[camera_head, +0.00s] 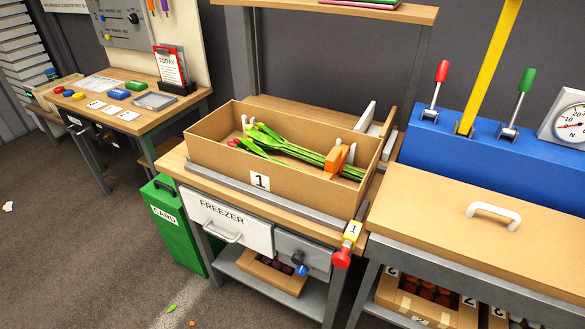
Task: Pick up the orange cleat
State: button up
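The orange cleat (336,160) is inside the open cardboard box (218,164) labelled 1, toward its right end. It sits across the green stems of a tulip bunch (290,148). A white piece (350,153) stands close beside it; I cannot tell whether they touch. The tulip heads, pink and red, lie at the left end of the box. The lower part of the cleat is partly hidden among the stems. My gripper is not in view.
The box stands on a wooden bench with a grey rail along its front and a red-knobbed part (343,256) at the right. A shelf (350,10) overhangs behind. A blue lever console (460,150) is at right, a green bin (175,225) at left. Floor at lower left is mostly clear.

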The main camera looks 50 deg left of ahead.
aim_at(334, 160)
jog(key=u, duration=1.6)
